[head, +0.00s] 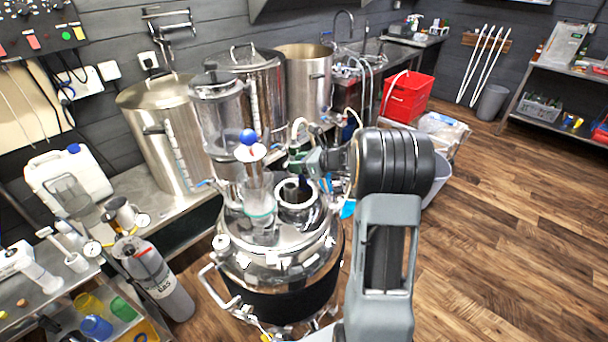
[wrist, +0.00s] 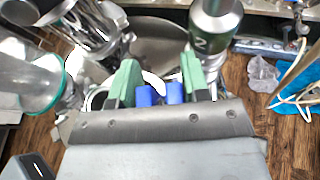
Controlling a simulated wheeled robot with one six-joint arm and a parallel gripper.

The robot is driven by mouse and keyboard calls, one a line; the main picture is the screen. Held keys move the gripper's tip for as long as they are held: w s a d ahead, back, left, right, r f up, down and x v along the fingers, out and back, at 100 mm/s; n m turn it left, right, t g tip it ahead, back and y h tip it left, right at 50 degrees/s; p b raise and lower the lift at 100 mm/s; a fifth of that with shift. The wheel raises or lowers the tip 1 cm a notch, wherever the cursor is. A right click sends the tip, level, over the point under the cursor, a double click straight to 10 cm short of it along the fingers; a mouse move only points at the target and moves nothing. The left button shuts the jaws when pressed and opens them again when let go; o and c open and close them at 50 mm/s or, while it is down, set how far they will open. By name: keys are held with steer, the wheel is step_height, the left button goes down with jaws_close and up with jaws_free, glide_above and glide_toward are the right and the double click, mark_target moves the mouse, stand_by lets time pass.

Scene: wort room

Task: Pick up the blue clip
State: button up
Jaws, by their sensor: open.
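My gripper (head: 303,160) hangs above the steel vessel's lid in the head view, partly hidden by my wrist. In the wrist view, its green fingers (wrist: 160,76) stand apart, open. Two small blue blocks (wrist: 174,92) show between the fingers, near their bases, with a curved white piece just beyond. I cannot tell whether these blocks are the blue clip or part of my gripper. No other blue thing in view is clearly a clip.
The steel vessel (head: 265,257) stands below my gripper. A clear cylinder with a green rim (head: 260,205) rises close to its left. A blue cloth-like thing (wrist: 293,104) and clear plastic lie at the right in the wrist view. Open wooden floor (head: 500,240) lies right.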

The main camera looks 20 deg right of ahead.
steer(key=c, duration=0.5)
